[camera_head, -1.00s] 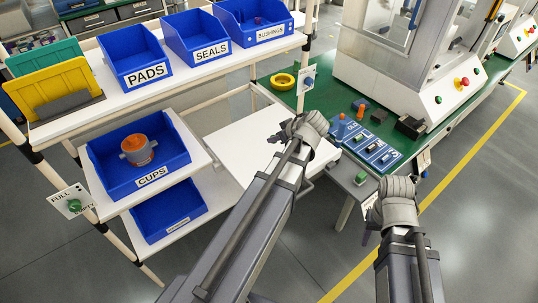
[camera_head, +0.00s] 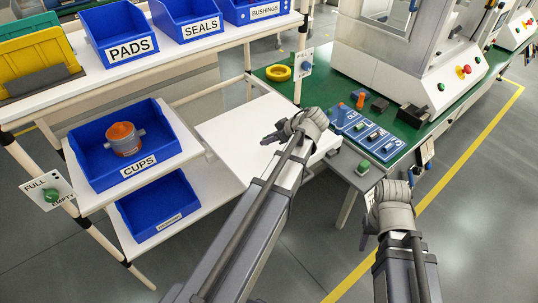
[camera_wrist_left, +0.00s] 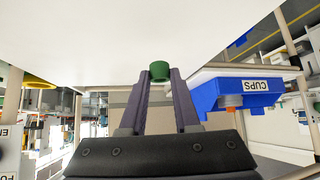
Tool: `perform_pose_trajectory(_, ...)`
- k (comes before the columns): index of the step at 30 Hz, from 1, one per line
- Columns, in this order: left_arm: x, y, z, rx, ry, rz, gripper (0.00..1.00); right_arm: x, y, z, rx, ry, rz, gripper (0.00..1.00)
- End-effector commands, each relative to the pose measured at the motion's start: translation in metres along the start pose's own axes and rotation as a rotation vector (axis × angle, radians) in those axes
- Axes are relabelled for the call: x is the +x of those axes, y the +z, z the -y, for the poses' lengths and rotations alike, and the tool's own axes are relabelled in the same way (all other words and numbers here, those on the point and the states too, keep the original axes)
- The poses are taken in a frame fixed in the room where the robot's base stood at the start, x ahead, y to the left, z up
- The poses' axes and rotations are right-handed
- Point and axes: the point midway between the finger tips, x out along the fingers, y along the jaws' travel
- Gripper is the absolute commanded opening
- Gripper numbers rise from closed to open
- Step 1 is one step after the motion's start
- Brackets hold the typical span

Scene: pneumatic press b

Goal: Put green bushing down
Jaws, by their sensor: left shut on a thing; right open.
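The green bushing (camera_wrist_left: 160,71) is a small green cup-like ring. In the left wrist view it sits between the two fingertips of my left gripper (camera_wrist_left: 158,78), which is shut on it. In the head view my left gripper (camera_head: 272,138) points left above the white tabletop (camera_head: 228,130); the bushing cannot be made out there. Its height over the surface is hard to tell. My right gripper (camera_head: 365,240) is open and empty, hanging low in front of the green workbench (camera_head: 345,92).
A blue CUPS bin (camera_head: 95,172) holding a grey and orange part (camera_head: 125,140) stands at left. A blue tray (camera_head: 330,112) with labelled slots and a yellow ring (camera_head: 278,73) are on the workbench. The white tabletop looks mostly clear.

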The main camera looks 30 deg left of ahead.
Motion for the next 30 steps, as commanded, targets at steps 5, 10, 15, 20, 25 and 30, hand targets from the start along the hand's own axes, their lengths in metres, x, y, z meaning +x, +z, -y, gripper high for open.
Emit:
perform_pose_trajectory(5, 0.009, 0.009, 0.000, 0.000, 0.000, 0.000, 0.00, 0.013, -0.001, 0.001, 0.000, 0.000, 0.000, 0.50)
perform_pose_trajectory(10, 0.013, 0.013, 0.000, 0.000, 0.000, 0.000, 0.00, 0.018, -0.001, 0.002, 0.000, 0.000, 0.000, 0.50)
perform_pose_trajectory(15, 0.027, 0.027, 0.000, 0.001, 0.000, 0.000, 0.00, 0.038, -0.002, 0.004, -0.001, 0.000, 0.000, 0.50)
perform_pose_trajectory(20, 0.037, 0.037, 0.000, 0.001, 0.000, 0.000, 0.00, 0.051, -0.003, 0.005, -0.001, 0.000, 0.000, 0.50)
perform_pose_trajectory(25, 0.035, 0.035, 0.000, 0.001, 0.000, 0.000, 0.00, 0.049, -0.003, 0.005, -0.001, 0.000, 0.000, 0.50)
perform_pose_trajectory(30, 0.036, 0.036, 0.000, 0.000, 0.000, 0.000, 0.00, 0.051, -0.003, 0.005, -0.001, 0.000, 0.000, 0.50)
